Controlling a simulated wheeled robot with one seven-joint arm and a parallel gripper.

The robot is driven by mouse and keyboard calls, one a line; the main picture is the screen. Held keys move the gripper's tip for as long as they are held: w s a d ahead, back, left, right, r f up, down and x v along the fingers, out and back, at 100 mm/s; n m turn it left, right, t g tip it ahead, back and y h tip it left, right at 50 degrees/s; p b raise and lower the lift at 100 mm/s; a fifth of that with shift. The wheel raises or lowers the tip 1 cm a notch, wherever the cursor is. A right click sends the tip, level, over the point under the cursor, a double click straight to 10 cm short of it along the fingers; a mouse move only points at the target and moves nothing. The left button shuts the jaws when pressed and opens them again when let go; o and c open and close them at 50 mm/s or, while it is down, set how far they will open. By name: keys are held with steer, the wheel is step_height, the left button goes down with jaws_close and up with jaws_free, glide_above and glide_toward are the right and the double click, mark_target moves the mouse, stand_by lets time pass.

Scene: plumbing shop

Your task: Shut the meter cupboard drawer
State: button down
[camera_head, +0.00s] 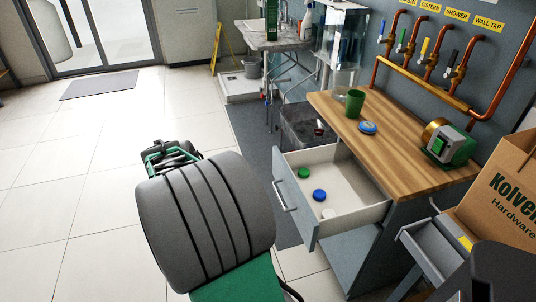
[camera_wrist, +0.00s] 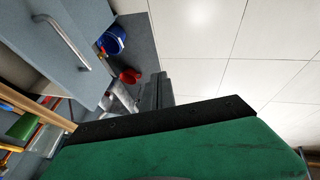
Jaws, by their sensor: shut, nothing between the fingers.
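The meter cupboard drawer (camera_head: 295,208) stands pulled out from the cupboard under the wooden worktop. Its grey-blue front has a metal bar handle (camera_head: 285,197). Inside lie a green disc (camera_head: 304,172), a blue disc (camera_head: 319,195) and a whitish disc (camera_head: 328,213). In the wrist view, the drawer front (camera_wrist: 85,22) and handle are at upper left. My gripper (camera_head: 165,152) is left of the drawer front and apart from it, out over the floor. Its fingers also show in the wrist view (camera_wrist: 156,92), shut and empty.
On the worktop (camera_head: 385,130) stand a green cup (camera_head: 354,102), a blue disc (camera_head: 367,127) and a green-and-brass device (camera_head: 447,145). A cardboard box (camera_head: 505,195) and another small open grey drawer (camera_head: 430,250) are at right. The tiled floor at left is clear.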

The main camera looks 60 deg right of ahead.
steer(key=s+d+r+m+g+h+p, duration=0.25)
steer(key=s+d, duration=0.45)
steer(key=d, duration=0.5)
steer(key=b, duration=0.2)
glide_toward(278, 176)
steer(key=x, duration=0.4)
steer(key=shift+d+y, duration=0.35)
steer(key=shift+d, duration=0.05)
steer(key=shift+a, duration=0.15)
steer(key=shift+s, duration=0.1)
